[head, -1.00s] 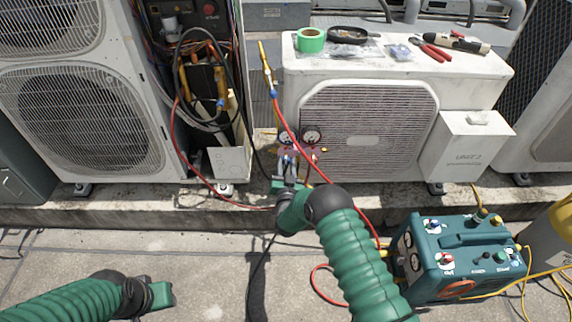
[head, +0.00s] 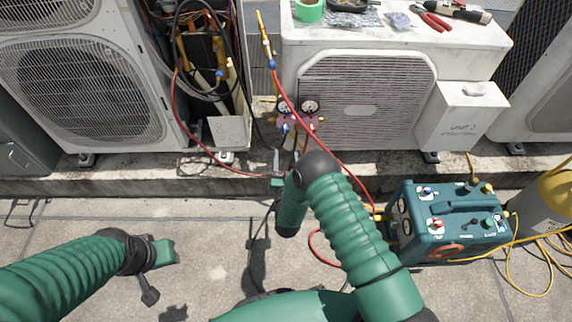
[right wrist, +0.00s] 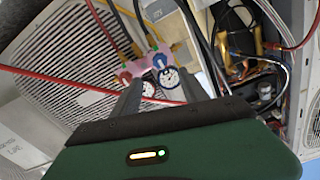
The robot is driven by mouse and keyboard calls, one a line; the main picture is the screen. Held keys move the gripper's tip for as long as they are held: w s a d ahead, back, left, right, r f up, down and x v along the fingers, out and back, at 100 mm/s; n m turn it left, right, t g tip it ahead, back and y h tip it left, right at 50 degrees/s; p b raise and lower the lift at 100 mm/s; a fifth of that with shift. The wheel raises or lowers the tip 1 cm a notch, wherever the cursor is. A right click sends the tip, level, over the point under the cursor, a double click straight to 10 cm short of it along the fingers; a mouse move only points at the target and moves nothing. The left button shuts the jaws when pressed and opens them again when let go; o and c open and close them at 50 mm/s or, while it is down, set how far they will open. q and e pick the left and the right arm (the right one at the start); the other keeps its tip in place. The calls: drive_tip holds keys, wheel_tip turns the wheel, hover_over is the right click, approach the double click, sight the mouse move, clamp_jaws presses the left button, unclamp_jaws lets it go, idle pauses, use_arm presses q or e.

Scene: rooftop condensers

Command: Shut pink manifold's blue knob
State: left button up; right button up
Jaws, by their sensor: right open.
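The pink manifold (head: 297,122) hangs in front of the middle condenser, with two round gauges above its body. Its blue knob (head: 284,129) shows small on the lower left of the body. In the right wrist view the pink manifold (right wrist: 147,62) appears beyond my fingers, with a red knob (right wrist: 125,77) and a blue-rimmed gauge (right wrist: 169,78). My right gripper (head: 284,160) is open and empty, just below the manifold and apart from it; its fingers (right wrist: 160,80) point at the manifold. My left gripper (head: 160,268) is low over the paving at the left, its jaw opening unclear.
Red and black hoses run beside the manifold, the red hose (head: 335,158) passing near my right arm. A teal machine (head: 452,228) stands at the right. Tools and green tape (head: 309,10) lie on the middle condenser (head: 290,60). Paving at left front is mostly clear.

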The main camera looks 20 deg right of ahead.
drive_tip(key=p+v, duration=0.1)
drive_tip(key=v, duration=0.5)
drive_tip(key=shift+w, duration=0.1)
